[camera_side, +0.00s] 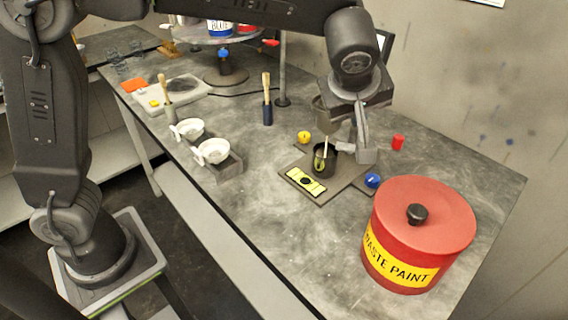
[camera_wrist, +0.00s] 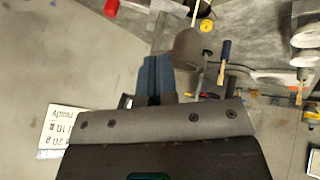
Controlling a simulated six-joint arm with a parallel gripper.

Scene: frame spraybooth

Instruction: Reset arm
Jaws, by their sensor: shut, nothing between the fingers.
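My gripper (camera_side: 362,152) is shut and empty, at the end of my arm over the right-middle part of the workbench. Its fingers also show in the wrist view (camera_wrist: 155,78). In the side view it is just right of a dark cup (camera_side: 323,160) with a pale stick standing in it. I cannot tell whether the gripper touches anything there. A grey rounded cup (camera_wrist: 193,45) shows close beside the fingers in the wrist view.
A red waste paint bin (camera_side: 418,235) with its lid on stands at the bench's front right. Yellow (camera_side: 304,137), blue (camera_side: 372,180) and red (camera_side: 398,142) caps lie around the gripper. A brush in a blue holder (camera_side: 267,112) and white bowls (camera_side: 212,151) stand further left.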

